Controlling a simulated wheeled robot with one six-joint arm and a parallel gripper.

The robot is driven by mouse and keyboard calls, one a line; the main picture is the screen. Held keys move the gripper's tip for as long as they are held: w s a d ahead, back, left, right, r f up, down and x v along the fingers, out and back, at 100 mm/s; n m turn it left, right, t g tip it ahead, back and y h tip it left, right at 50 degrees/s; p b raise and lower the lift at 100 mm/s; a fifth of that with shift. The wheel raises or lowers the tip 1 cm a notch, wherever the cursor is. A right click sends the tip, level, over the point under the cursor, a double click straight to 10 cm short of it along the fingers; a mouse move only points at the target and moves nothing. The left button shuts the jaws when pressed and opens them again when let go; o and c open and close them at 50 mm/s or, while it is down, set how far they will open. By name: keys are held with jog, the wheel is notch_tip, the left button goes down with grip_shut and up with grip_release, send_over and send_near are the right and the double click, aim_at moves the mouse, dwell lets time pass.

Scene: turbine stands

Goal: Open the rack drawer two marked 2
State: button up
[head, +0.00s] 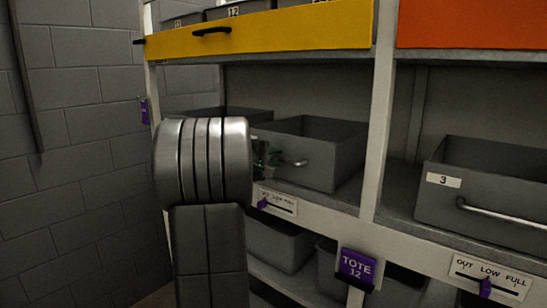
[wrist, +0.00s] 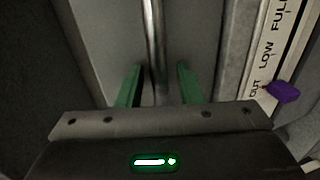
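A grey drawer bin (head: 325,150) sits on the middle shelf in the head view, with its metal handle (head: 296,162) partly showing. Its number label is hidden behind my arm, so I cannot read a 2. My gripper (head: 268,156) is at the front of this bin, mostly hidden by my wrist. In the wrist view my gripper (wrist: 160,87) is open, its two green fingers apart. The handle bar (wrist: 156,45) runs between them, with a gap on each side. The bin front (wrist: 108,40) lies behind the bar.
A bin marked 3 (head: 487,185) stands to the right past a white post (head: 380,120). A yellow drawer front (head: 270,32) is above. An OUT/LOW/FULL slider plate (head: 278,202) sits below the bin, also close to the right finger in the wrist view (wrist: 283,45). A purple TOTE 12 tag (head: 356,268) hangs lower.

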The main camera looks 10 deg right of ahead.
jog(key=shift+s, duration=0.1)
jog(key=shift+c, duration=0.2)
grip_shut()
jog(key=shift+s+a+f+b, duration=0.1)
jog(key=shift+a+b, duration=0.1)
jog(key=shift+b, duration=0.1)
jog(key=f+b+v, duration=0.1)
jog(key=b+v, duration=0.2)
jog(key=v, duration=0.5)
jog(key=f+b+v, duration=0.2)
jog(key=b+v, duration=0.1)
jog(key=v, duration=0.6)
jog(key=f+b+v, duration=0.1)
jog(key=b+v, duration=0.2)
jog(key=v, duration=0.5)
jog(key=shift+s+a+f+b, duration=0.3)
jog(key=shift+s+a+f, duration=0.1)
jog(key=shift+a, duration=0.1)
